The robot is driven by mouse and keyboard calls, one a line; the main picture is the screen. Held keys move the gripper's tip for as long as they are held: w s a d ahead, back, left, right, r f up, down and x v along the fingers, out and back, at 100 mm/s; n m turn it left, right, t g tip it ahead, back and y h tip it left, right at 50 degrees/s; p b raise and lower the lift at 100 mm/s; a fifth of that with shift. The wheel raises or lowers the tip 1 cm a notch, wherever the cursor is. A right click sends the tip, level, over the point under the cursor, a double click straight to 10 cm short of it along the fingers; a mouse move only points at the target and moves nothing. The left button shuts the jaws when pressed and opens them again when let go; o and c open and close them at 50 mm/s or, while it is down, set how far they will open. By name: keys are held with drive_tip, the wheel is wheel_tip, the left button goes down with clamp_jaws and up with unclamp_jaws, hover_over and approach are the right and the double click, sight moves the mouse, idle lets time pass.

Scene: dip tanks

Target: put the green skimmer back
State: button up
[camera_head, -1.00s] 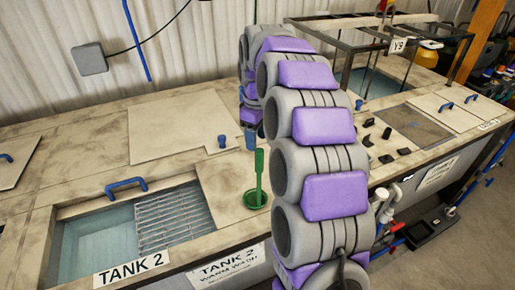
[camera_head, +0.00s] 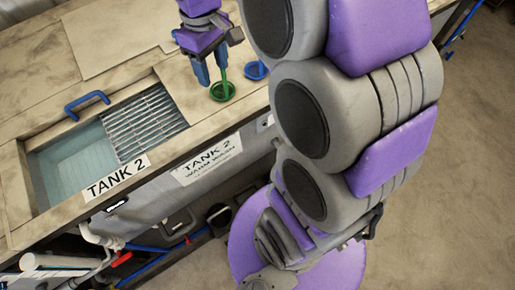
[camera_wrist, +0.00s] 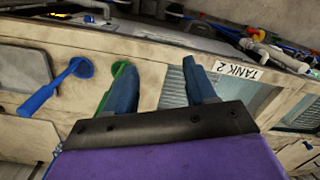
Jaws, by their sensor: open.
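The green skimmer (camera_head: 223,72) stands upright in a round green holder (camera_head: 222,92) on the bench top, right of Tank 2. My gripper (camera_head: 202,84) is open and empty, pointing down just left of the green handle in the head view. In the wrist view, my gripper (camera_wrist: 160,68) shows both blue fingers spread apart. The green skimmer (camera_wrist: 118,72) there lies outside the jaws, left of the left finger and partly hidden by it. I cannot tell whether the finger touches it.
Tank 2 (camera_head: 70,160) holds water and a metal grate (camera_head: 146,122).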

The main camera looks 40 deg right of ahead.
drive_tip(key=s+a+f+m, duration=0.1)
drive_tip(key=s+f, duration=0.3)
drive_tip(key=s, duration=0.7)
drive_tip(key=s+a+f+m+g, duration=0.1)
drive_tip(key=s+a+f+m, duration=0.1)
drive_tip(key=s, duration=0.9)
drive_tip(key=shift+f+m, duration=0.8)
drive_tip(key=shift+f, duration=0.05)
drive_tip(key=shift+a, duration=0.15)
